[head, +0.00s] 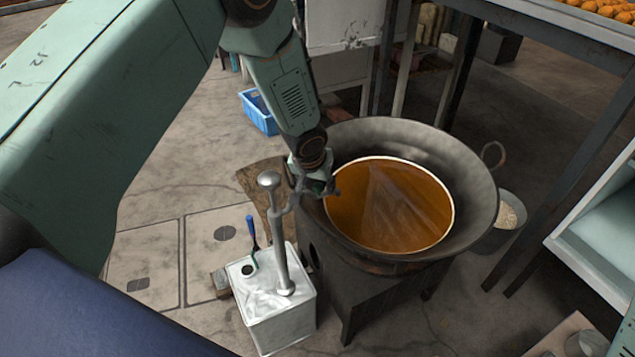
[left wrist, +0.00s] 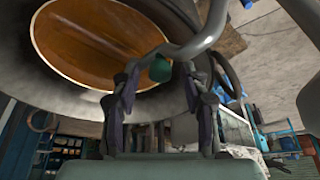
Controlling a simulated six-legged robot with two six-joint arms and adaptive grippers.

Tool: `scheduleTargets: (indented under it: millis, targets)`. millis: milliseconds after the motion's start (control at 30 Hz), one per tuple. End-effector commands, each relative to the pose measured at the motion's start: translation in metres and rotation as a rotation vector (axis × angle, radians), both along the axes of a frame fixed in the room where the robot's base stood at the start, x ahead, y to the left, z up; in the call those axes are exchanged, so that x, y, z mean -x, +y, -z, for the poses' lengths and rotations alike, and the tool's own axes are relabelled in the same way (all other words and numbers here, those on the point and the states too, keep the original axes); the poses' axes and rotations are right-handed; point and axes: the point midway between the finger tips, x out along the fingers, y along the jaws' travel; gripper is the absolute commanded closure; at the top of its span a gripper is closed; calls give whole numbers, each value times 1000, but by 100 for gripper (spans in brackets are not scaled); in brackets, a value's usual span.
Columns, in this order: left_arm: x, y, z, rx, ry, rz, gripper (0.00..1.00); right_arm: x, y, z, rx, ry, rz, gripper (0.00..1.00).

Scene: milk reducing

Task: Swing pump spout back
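A grey metal pump (head: 281,240) with a round knob on top stands upright in a white square tin (head: 275,305). Its spout (head: 291,202) points right, towards the wide dark wok (head: 470,180) of orange-brown liquid (head: 385,215). My left gripper (head: 314,182) is at the spout's outer end by the wok's left rim. In the left wrist view, the fingers of my left gripper (left wrist: 163,85) stand apart, and the curved spout (left wrist: 190,47) crosses by their tips. A small green piece (left wrist: 160,68) shows between them. Contact with the spout is unclear. My right gripper is out of view.
A blue-handled tool (head: 252,232) rests on the tin. The wok sits on a dark square stove (head: 365,305). A blue crate (head: 258,110) lies behind; a metal bucket (head: 507,215) stands right of the wok. Tables and shelves border the right side.

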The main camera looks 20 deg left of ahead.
Motion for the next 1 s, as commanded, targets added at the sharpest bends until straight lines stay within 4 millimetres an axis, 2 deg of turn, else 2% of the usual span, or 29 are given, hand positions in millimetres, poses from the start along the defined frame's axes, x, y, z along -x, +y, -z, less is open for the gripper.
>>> scheduleTargets:
  millis: [67, 500, 1000]
  targets:
    - [0, 0, 0, 0, 0, 0, 64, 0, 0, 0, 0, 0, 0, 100]
    - [0, 0, 0, 0, 0, 0, 100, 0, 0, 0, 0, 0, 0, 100]
    - [0, 0, 0, 0, 0, 1, 100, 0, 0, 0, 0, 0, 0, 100]
